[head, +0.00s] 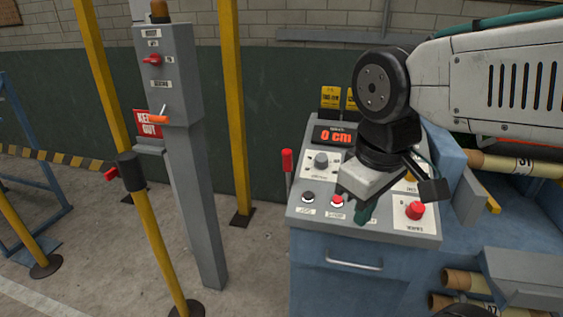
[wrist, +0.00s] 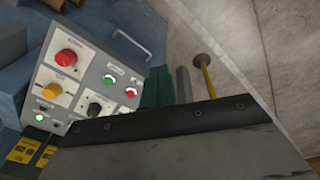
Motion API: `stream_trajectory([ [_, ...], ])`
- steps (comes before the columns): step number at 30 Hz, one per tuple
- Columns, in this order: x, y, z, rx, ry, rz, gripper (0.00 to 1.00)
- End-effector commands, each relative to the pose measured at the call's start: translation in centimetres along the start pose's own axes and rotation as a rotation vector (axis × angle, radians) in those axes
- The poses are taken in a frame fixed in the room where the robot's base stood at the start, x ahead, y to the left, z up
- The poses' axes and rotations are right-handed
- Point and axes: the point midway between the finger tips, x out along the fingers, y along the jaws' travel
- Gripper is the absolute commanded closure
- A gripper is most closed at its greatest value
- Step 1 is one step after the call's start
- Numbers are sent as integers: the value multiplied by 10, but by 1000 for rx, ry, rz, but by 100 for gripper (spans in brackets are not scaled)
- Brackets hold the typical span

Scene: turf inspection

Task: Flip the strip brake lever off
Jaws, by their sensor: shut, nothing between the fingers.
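A lever with a red grip (head: 287,160) stands upright on a thin stem at the left edge of the control console (head: 380,232). I cannot read a label that names it as the strip brake lever. A grey post further left carries a red switch (head: 152,60) and an orange handle (head: 158,119). My gripper (head: 363,214) is shut and empty, pointing down over the console front, to the right of the red-gripped lever and apart from it. In the wrist view its dark green fingers (wrist: 158,88) are together. I cannot make out the red grip there.
The console bears a red display (head: 334,136), a grey knob (head: 321,160), a black button (head: 308,197), a red button (head: 337,201) and a red mushroom button (head: 415,210). Yellow poles (head: 233,100) stand to the left. Rolls (head: 520,165) lie at right.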

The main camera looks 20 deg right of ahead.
Motion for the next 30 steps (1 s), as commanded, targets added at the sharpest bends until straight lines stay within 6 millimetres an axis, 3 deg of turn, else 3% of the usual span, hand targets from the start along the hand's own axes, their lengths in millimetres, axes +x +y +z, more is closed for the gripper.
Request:
stream_trajectory([
  [5, -8, 10, -74, -664, -34, 115, 100],
  [9, -9, 5, -139, -1223, -89, 210, 100],
  [15, -5, -14, -207, -1792, -178, 305, 100],
  [21, -3, -23, -230, -1995, -221, 340, 100],
  [30, -3, -23, -230, -2002, -222, 341, 100],
])
